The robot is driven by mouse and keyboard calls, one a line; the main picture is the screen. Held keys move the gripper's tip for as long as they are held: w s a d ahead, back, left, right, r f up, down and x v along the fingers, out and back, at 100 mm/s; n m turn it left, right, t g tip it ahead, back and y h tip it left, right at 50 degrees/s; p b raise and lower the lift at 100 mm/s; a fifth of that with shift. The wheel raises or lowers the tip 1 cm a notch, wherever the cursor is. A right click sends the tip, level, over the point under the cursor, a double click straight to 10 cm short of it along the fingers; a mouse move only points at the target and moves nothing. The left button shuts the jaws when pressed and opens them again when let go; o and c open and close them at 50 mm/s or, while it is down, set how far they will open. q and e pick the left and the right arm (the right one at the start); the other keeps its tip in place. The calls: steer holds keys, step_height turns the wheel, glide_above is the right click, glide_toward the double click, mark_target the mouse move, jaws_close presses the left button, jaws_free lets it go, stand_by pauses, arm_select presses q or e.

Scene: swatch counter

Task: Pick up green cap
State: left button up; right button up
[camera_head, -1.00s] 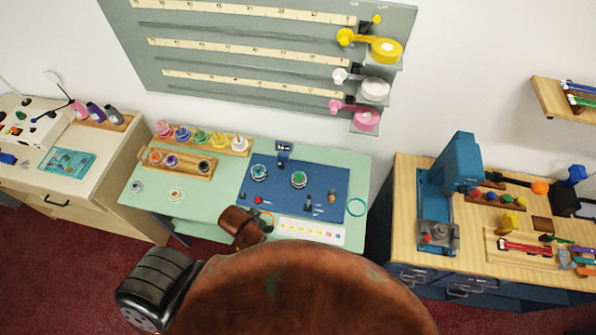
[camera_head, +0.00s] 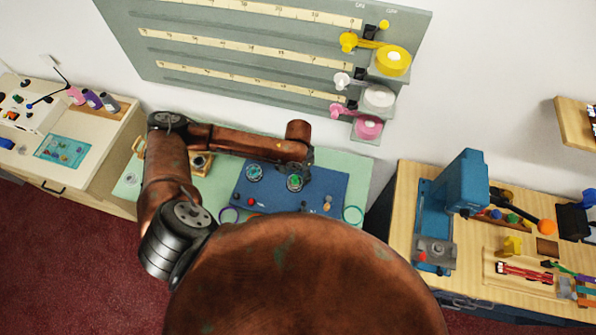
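A round item with a green top, which looks like the green cap (camera_head: 295,182), sits on the blue panel (camera_head: 334,186) on the pale green counter. A similar round teal item (camera_head: 254,173) sits to its left. My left arm reaches in from the left across the counter. My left gripper (camera_head: 306,164) is small and dark at the arm's end, just above and beside the green-topped item. Whether its fingers are open or touch the item is too small to tell. My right gripper is not in view.
My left arm hides most of the bottle rack and wooden tray. The wall board (camera_head: 230,70) with tape rolls stands behind. A wooden bench (camera_head: 405,205) with a blue machine (camera_head: 465,182) is at right.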

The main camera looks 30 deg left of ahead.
mark_target(295, 177)
arm_select(q)
steer(key=shift+w+a, duration=0.25)
steer(key=shift+a, duration=0.25)
steer(key=shift+w+a, duration=0.25)
steer(key=shift+a, duration=0.25)
steer(key=shift+s+a+f+n, duration=0.1)
steer(key=shift+f+n, duration=0.05)
steer(key=shift+f, duration=0.45)
steer(key=shift+s+a+f+n, duration=0.1)
steer(key=shift+f+n, duration=0.05)
steer(key=shift+f, duration=0.4)
steer(key=f, duration=0.1)
steer(key=f+p, duration=0.1)
steer(key=f, duration=0.2)
steer(key=shift+a+f, duration=0.2)
steer(key=shift+a, duration=0.05)
steer(key=shift+f, duration=0.25)
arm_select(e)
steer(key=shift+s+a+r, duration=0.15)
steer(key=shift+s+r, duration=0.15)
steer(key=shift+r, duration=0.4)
arm_select(q)
steer(key=shift+c, duration=0.4)
steer(key=c, duration=0.8)
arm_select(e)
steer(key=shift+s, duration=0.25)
arm_select(q)
steer(key=shift+w+r, duration=0.1)
steer(key=shift+r, duration=0.05)
steer(key=shift+c, duration=0.2)
